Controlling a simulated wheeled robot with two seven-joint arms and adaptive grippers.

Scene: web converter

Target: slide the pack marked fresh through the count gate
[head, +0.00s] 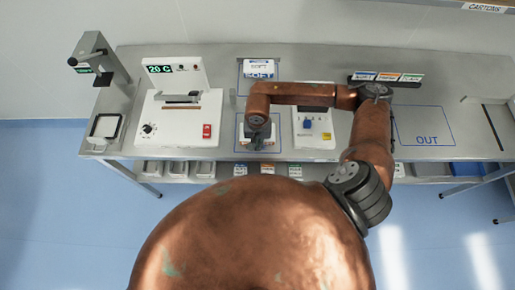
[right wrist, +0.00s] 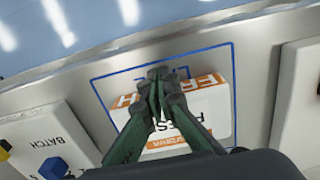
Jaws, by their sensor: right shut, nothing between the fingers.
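The pack marked fresh (right wrist: 213,101) is a white box with orange print. It lies inside a blue outlined square at the table's front edge. In the head view the pack (head: 268,144) is partly hidden by my right gripper (head: 257,139). In the right wrist view my right gripper (right wrist: 160,76) is shut and empty, with its fingers over the pack; whether they touch it I cannot tell. I cannot make out for sure which fixture is the count gate. My left gripper is not in view.
A white unit (head: 312,140) with a blue knob stands just right of the pack. A white sealer-like machine (head: 180,125) showing 20 C stands left. A pack marked soft (head: 258,69) lies behind. Coloured cards (head: 387,77) stand at the back. The OUT area (head: 425,120) is bare.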

